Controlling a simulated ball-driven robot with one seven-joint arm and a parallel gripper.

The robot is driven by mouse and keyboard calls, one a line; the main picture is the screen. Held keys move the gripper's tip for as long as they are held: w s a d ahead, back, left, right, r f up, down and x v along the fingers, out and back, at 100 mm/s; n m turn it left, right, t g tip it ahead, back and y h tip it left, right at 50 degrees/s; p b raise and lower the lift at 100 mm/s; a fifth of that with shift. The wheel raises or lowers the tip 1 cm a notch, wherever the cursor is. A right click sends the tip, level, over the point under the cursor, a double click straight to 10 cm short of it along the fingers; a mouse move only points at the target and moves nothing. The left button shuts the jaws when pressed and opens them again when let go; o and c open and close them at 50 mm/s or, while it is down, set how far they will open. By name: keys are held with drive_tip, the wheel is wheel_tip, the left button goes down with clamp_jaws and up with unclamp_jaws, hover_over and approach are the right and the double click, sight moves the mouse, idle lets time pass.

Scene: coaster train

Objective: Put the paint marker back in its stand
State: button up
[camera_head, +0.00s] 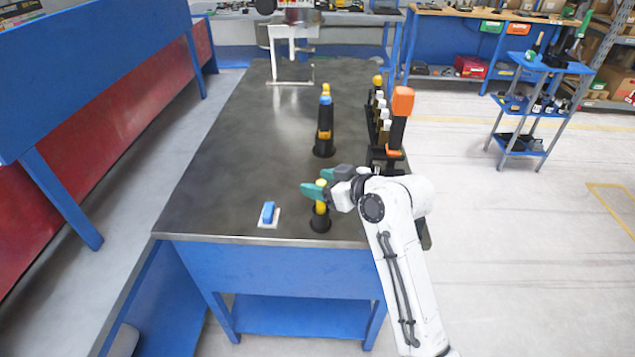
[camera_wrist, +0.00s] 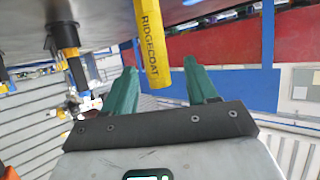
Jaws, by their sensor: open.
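A yellow marker lettered RIDGECOAT (camera_wrist: 152,42) shows between the two green fingers of my gripper (camera_wrist: 160,78) in the wrist view. In the head view it is the yellow upright piece (camera_head: 320,207) under my gripper (camera_head: 318,182), at a round black stand (camera_head: 320,225) near the table's front edge. The gripper is open, with one finger on each side of the marker and gaps showing. The fingers partly hide the marker's top in the head view. How deep its lower end sits in the stand cannot be told.
A second black stand with a yellow and blue piece (camera_head: 325,118) is farther back. A rack with white-capped pieces and an orange block (camera_head: 402,101) stands at the table's right edge. A blue block (camera_head: 268,212) lies on a white pad to the left. The table's left middle (camera_head: 235,140) is clear.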

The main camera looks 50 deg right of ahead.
drive_tip(key=v, duration=0.9)
drive_tip(key=shift+s+b, duration=0.2)
drive_tip(key=shift+b, duration=0.2)
drive_tip(key=shift+r, duration=0.1)
drive_tip(key=s+a+f+g+y, duration=0.15)
drive_tip(key=a+f+g, duration=0.35)
drive_tip(key=f, duration=0.5)
drive_tip(key=s+a+f+g+h, duration=0.1)
drive_tip(key=s+a+f+g, duration=0.6)
drive_tip(key=s+a+f, duration=0.3)
drive_tip(key=s+f, duration=0.4)
drive_tip(key=s, duration=0.2)
drive_tip(key=shift+h, duration=0.25)
